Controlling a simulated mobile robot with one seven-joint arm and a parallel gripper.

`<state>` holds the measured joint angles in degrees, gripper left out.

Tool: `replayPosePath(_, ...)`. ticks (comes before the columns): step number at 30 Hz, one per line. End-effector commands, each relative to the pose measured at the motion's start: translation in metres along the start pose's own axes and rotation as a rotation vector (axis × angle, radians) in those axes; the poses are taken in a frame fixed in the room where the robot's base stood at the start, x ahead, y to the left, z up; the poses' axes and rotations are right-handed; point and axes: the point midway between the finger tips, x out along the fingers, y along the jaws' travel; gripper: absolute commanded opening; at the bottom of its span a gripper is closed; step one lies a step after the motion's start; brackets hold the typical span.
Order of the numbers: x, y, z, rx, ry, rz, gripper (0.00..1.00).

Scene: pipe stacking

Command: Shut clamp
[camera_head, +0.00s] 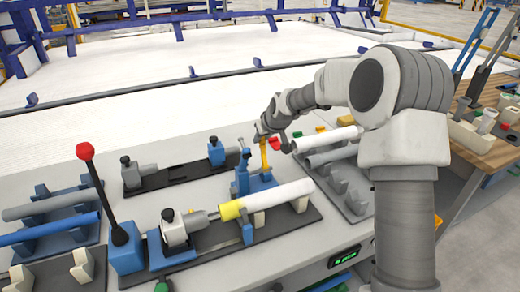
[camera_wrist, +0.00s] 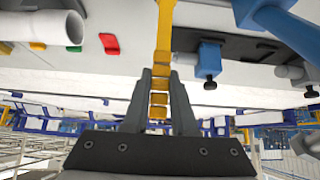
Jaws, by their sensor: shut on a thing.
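The blue clamp (camera_head: 243,178) stands on the bench just behind the white pipe (camera_head: 275,196) with the yellow end. Its yellow handle (camera_head: 264,157) points up, nearly upright. My gripper (camera_head: 268,134) is at the top of this handle. In the wrist view my gripper (camera_wrist: 160,88) is shut on the yellow handle (camera_wrist: 165,35), which runs up between its two grey fingers. The grasped end shows between the fingers. My wrist partly covers the handle's top in the head view.
A lever with a red knob (camera_head: 85,151) rises at the left. Pipes lie in racks at the left and right, including a blue pipe (camera_head: 48,230). Red, green and yellow buttons sit near my gripper.

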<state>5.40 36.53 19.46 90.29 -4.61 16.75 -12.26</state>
Motion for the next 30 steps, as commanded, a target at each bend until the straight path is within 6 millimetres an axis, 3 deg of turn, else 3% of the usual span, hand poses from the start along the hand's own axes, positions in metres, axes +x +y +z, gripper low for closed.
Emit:
replayPosePath(1,0.003,0.002,0.009,0.002,0.033,0.003,0.0)
replayPosePath(30,-0.038,0.001,0.058,0.0,0.634,0.001,0.0)
